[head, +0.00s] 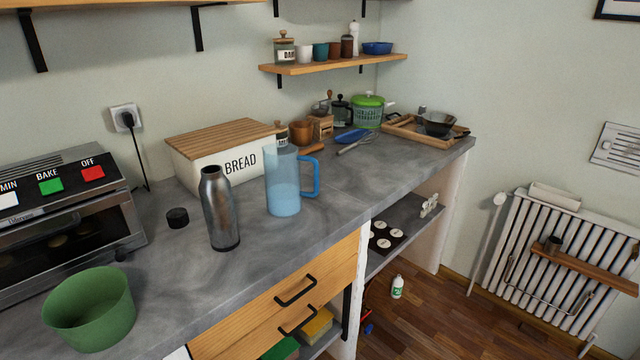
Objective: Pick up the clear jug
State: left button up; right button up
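The clear jug (282,183) stands upright on the grey counter (332,205), near its front edge. It is see-through and bluish, with a blue handle (313,178) on its right side. The lower part looks a deeper blue; I cannot tell whether that is liquid. Neither of my grippers shows in the head view.
A metal bottle (220,210) stands left of the jug, with a black cap (177,217) beside it. A bread box (215,172) is behind. A green bowl (90,308) and a toaster oven (62,235) are at left.

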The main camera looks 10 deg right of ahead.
aim_at(284, 193)
jog(key=i+l+u, duration=0.25)
jog(key=l, duration=0.35)
jog(key=i+l+u, duration=0.25)
jog(key=i+l, duration=0.15)
jog(key=l, duration=0.25)
